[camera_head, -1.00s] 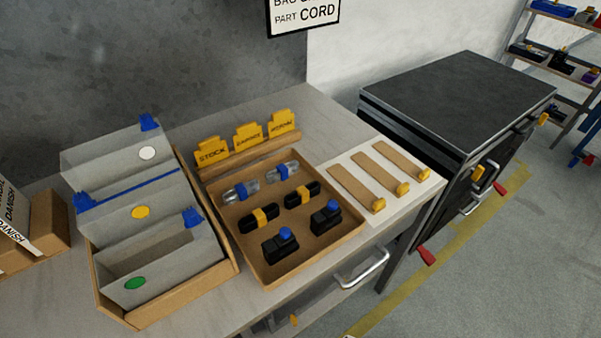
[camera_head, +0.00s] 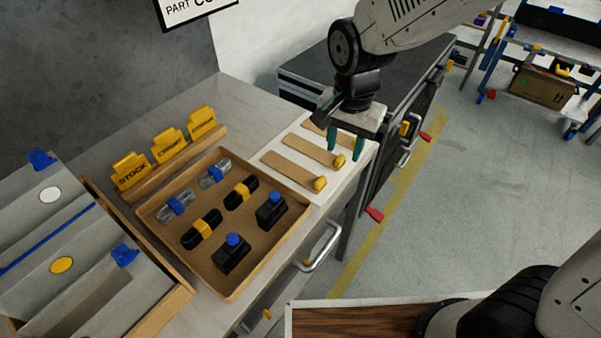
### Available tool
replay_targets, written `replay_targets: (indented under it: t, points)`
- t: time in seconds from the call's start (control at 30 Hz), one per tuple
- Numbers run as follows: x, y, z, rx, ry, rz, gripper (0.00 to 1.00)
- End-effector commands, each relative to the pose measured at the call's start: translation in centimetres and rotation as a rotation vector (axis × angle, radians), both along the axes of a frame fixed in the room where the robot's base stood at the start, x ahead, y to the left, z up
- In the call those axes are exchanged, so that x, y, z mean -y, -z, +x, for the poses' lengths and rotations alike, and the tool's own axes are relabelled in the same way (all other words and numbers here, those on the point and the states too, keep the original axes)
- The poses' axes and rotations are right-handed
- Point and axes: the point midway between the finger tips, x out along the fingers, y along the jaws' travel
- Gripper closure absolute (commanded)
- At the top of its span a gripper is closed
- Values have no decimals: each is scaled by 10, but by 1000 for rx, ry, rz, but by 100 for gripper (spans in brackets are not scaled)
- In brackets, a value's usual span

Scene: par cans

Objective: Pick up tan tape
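Several tan tape strips with yellow ends lie side by side on a white sheet (camera_head: 326,190) at the right of the workbench. The near strip (camera_head: 292,170) and the middle strip (camera_head: 313,150) show well. The far strip (camera_head: 312,126) is partly hidden behind my gripper. My gripper (camera_head: 345,148) points down over the right side of the sheet, near the yellow ends of the middle and far strips. Its two teal fingers are apart, and I see nothing held between them. I cannot tell how high the fingertips are above the sheet.
A brown tray (camera_head: 258,248) left of the sheet holds clear and black bundles and black boxes with blue knobs. Yellow labels (camera_head: 168,145) stand behind it. Grey bins (camera_head: 45,285) stand at left. A dark-topped cabinet (camera_head: 310,80) stands behind the sheet.

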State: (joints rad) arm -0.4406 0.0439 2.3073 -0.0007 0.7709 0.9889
Motion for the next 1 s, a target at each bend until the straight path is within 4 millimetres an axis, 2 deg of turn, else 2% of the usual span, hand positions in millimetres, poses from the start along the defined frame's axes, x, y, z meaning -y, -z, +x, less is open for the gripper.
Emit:
replay_targets:
  t: [0.03,0.1,0.27,0.57,0.8,1.0]
  points:
    - [-14,15,3,-11,21,-5,60]
    - [-27,30,7,-15,57,-6,60]
    - [-44,49,11,-18,106,-7,60]
    - [-44,82,13,-21,116,-8,60]
    - [-41,117,16,-22,116,-9,60]
    - [-42,128,17,-18,115,-7,60]
